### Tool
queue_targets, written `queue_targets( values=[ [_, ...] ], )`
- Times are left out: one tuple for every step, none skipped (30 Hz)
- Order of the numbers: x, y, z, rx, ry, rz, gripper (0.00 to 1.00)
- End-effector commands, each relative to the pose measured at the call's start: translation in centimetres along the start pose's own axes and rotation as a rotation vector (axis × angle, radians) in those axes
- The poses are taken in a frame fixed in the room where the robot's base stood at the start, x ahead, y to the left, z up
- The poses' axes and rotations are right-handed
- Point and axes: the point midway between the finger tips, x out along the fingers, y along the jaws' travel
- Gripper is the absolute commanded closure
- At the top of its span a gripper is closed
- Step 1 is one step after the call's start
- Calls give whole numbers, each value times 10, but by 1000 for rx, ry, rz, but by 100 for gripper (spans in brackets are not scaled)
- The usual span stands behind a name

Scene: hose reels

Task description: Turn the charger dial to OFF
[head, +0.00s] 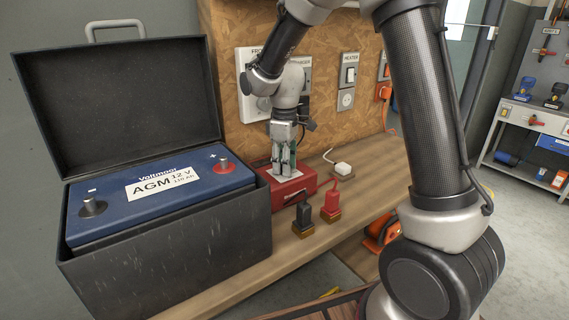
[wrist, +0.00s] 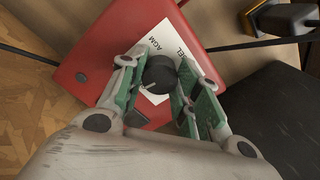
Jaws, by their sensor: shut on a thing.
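The red charger (head: 292,190) sits on the wooden bench, right of the battery box. In the wrist view the red charger (wrist: 93,60) fills the upper middle, with a white label plate (wrist: 160,42) reading AGM and part of another word ending in EL. The black dial (wrist: 160,72) stands on this plate, with a pale pointer line toward the lower left. My gripper (wrist: 158,82) is over the charger, its green-padded fingers on both sides of the dial and shut on it. In the head view my gripper (head: 284,172) points down onto the charger top and hides the dial.
An open black box (head: 165,262) with a blue AGM battery (head: 150,195) stands at the left. Black (head: 303,217) and red (head: 331,200) clamps rest on small blocks in front of the charger. A white plug (head: 342,168) lies behind, near wall outlets.

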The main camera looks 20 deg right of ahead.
Motion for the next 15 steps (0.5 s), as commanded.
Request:
queue_targets(
  values=[
    [-1, 1, -1, -28, 2, 2, 91],
    [-1, 1, -1, -47, 2, 2, 91],
    [-1, 1, -1, -69, 2, 2, 91],
    [-1, 1, -1, -84, 2, 2, 91],
    [-1, 1, -1, -99, 2, 2, 91],
    [-1, 1, -1, -116, 2, 2, 91],
    [-1, 1, -1, -128, 2, 2, 91],
    [-1, 1, -1, -139, 2, 2, 91],
    [-1, 1, -1, -151, 2, 2, 91],
    [-1, 1, -1, -160, 2, 2, 91],
    [-1, 1, -1, -168, 2, 2, 91],
    [-1, 1, -1, -175, 2, 2, 91],
    [-1, 1, -1, -180, 2, 2, 91],
    [-1, 1, -1, -185, 2, 2, 91],
    [-1, 1, -1, -190, 2, 2, 91]
  ],
)
